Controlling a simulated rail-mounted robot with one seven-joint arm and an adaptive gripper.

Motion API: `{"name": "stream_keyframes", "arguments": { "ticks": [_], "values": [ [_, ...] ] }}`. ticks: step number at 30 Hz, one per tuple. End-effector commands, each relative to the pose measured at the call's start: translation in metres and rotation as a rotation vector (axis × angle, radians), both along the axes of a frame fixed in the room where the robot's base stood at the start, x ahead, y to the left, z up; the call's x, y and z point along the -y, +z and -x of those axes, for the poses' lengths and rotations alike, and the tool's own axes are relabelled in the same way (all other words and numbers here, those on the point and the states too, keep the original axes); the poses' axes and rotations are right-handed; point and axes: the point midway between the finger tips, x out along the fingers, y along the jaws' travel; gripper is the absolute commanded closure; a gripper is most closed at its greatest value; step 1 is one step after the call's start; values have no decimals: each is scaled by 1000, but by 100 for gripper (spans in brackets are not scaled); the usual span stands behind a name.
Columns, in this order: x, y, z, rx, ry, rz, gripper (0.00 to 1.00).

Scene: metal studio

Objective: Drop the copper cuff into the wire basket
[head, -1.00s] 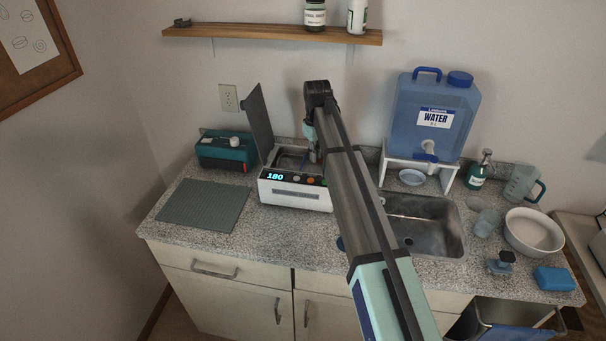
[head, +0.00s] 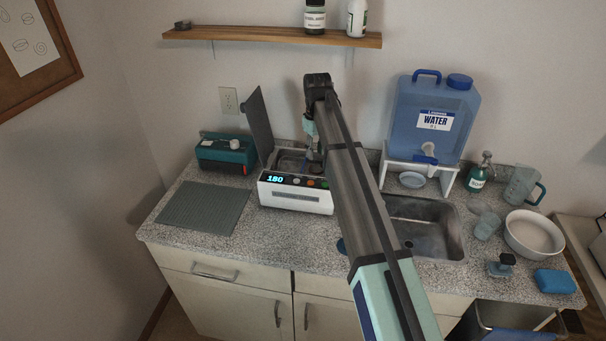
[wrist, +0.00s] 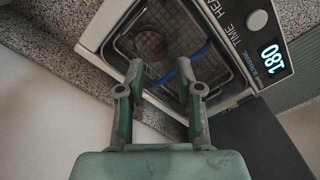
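The wire basket (wrist: 190,24) sits inside the open tank of the white ultrasonic cleaner (head: 296,197), with a blue piece across its near side in the wrist view. A brownish round shape (wrist: 152,44), which looks like the copper cuff, lies low in the basket. It is dim, so I cannot be sure of its form. My gripper (wrist: 161,68) is over the basket's near edge, its two fingers apart with nothing between them. In the head view my gripper (head: 313,148) is above the tank, partly hidden by my arm.
The cleaner's dark lid (head: 259,126) stands raised at its left. A grey mat (head: 203,207) lies bare on the counter at left, with a teal device (head: 226,153) behind it. The sink (head: 425,228) and water jug (head: 432,115) are to the right. A shelf (head: 270,36) hangs above.

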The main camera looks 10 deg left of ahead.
Motion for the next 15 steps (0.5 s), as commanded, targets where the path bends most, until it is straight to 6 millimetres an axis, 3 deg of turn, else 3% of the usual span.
{"name": "stream_keyframes", "arguments": {
  "ticks": [9,15],
  "values": [
    [0,62,-1,2,0,-1,65],
    [0,84,-1,1,0,-1,65]
  ]
}}
